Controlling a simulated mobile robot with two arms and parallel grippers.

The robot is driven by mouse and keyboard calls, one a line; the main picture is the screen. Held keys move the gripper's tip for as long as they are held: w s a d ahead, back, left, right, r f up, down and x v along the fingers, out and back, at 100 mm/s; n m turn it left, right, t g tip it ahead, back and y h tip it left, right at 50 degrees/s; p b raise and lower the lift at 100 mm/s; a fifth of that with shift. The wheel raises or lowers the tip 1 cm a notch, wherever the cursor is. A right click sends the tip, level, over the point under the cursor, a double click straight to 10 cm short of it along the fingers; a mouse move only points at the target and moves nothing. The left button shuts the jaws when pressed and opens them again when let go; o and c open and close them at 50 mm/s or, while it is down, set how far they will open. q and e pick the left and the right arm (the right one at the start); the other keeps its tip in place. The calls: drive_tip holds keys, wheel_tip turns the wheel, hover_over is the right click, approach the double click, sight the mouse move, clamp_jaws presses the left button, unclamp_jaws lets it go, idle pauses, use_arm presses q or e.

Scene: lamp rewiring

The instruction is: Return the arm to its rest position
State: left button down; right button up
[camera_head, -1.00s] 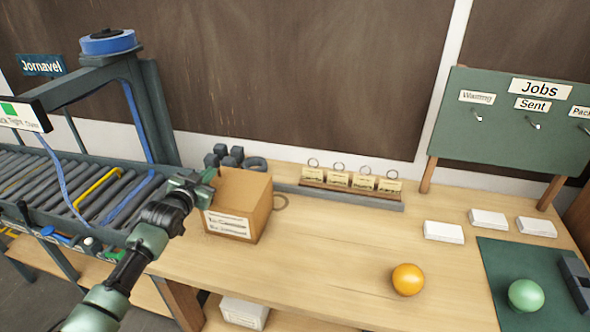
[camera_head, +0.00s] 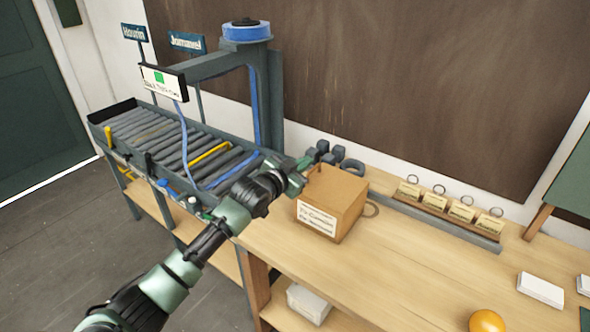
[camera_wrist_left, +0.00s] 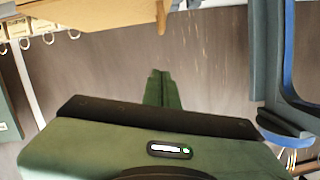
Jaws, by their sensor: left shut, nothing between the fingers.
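My left arm reaches in from the lower left in the head view. My left gripper (camera_head: 304,162) is at the far left edge of a cardboard box (camera_head: 333,197) on the workbench. I cannot tell whether it touches the box. In the left wrist view the two green fingers (camera_wrist_left: 162,88) are together with nothing between them. The box has a white label on its front and also shows in the left wrist view (camera_wrist_left: 110,12) at the top. My right gripper is in neither view.
A roller conveyor (camera_head: 180,145) with a grey frame and blue tape roll (camera_head: 246,32) stands left of the bench. A rack of tags (camera_head: 450,208) and an orange ball (camera_head: 486,321) are to the right.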

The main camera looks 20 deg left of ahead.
use_arm(q)
drive_tip(key=s+d+f+n+g+y+b, duration=0.1)
drive_tip(key=s+f+g, duration=0.2)
drive_tip(key=s+f, duration=0.6)
drive_tip(key=s+d+f+n+g, duration=0.15)
drive_tip(key=s+f, duration=0.35)
drive_tip(key=s, duration=0.9)
drive_tip(key=s+a+f+n+g+y, duration=0.1)
drive_tip(key=s+a+f+g, duration=0.1)
drive_tip(key=s, duration=0.6)
drive_tip(key=s+a+f+n+g+y, duration=0.1)
drive_tip(key=s+f+g, duration=0.15)
drive_tip(key=s, duration=0.65)
drive_tip(key=s+a+f+g+y, duration=0.1)
drive_tip(key=s+a+f+g, duration=0.15)
drive_tip(key=s, duration=0.55)
wheel_tip(320, 180, down, 27)
drive_tip(key=s+g+b, duration=0.1)
drive_tip(key=s+b, duration=0.1)
drive_tip(key=s+a+f+g, duration=0.1)
drive_tip(key=s+a+f, duration=0.1)
drive_tip(key=s+f, duration=1.4)
drive_tip(key=shift+s+a+f+b, duration=0.15)
drive_tip(key=shift+s+f+b, duration=0.05)
drive_tip(key=shift+f+b, duration=0.25)
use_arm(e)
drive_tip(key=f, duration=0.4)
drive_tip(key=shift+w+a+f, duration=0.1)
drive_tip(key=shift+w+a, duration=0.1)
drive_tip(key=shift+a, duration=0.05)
